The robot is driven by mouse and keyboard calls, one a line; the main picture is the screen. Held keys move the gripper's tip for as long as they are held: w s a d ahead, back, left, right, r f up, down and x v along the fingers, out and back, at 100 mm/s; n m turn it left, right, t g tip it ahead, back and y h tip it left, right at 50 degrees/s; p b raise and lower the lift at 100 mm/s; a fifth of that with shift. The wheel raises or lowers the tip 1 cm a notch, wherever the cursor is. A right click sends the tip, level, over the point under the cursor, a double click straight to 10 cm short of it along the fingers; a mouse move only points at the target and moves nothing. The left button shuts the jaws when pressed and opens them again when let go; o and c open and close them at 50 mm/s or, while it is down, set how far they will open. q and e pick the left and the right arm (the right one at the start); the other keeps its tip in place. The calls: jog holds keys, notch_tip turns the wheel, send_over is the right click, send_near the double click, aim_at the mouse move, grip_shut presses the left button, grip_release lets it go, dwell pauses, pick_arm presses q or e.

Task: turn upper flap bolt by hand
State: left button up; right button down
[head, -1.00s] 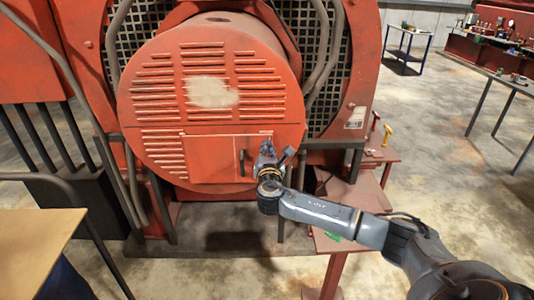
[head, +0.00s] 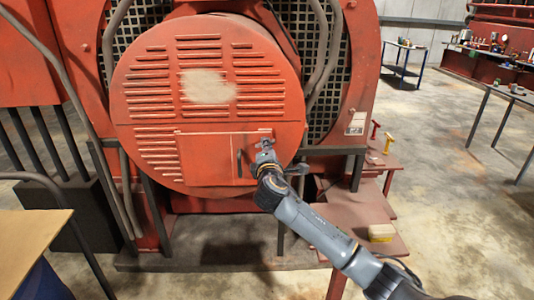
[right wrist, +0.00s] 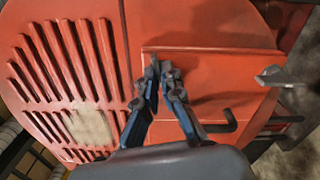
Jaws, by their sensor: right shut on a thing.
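The flap (head: 208,160) is a rectangular red panel low on the round louvred housing, with a dark bar handle (head: 239,163). My right gripper (head: 265,143) is at the flap's upper right corner. In the right wrist view its blue-grey fingers (right wrist: 161,70) are shut on the small grey upper flap bolt (right wrist: 154,66), which they mostly hide. The handle (right wrist: 222,126) shows there below and right of the fingers. A grey winged piece (right wrist: 285,77) stands apart at the right of that view. My left gripper is not in view.
A red side table (head: 345,215) stands right of the housing, with a pale block (head: 381,232) and a red (head: 375,129) and a yellow (head: 388,142) upright piece near it. A tan tabletop (head: 25,240) is at the left. Open concrete floor lies to the right.

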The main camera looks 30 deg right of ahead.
jog(key=m+b, duration=0.2)
jog(key=m, duration=0.5)
jog(key=f+m+b, duration=0.1)
jog(key=m+b, duration=0.2)
jog(key=m, duration=0.4)
jog(key=m+b, duration=0.3)
jog(key=m, duration=0.4)
jog(key=shift+w+a+f, duration=0.1)
jog(key=shift+a+f, duration=0.05)
jog(key=shift+a, duration=0.15)
jog(key=shift+m, duration=0.3)
jog(key=c, duration=1.5)
grip_release()
jog(key=shift+r, duration=0.2)
jog(key=v, duration=0.7)
jog(key=shift+s, duration=0.25)
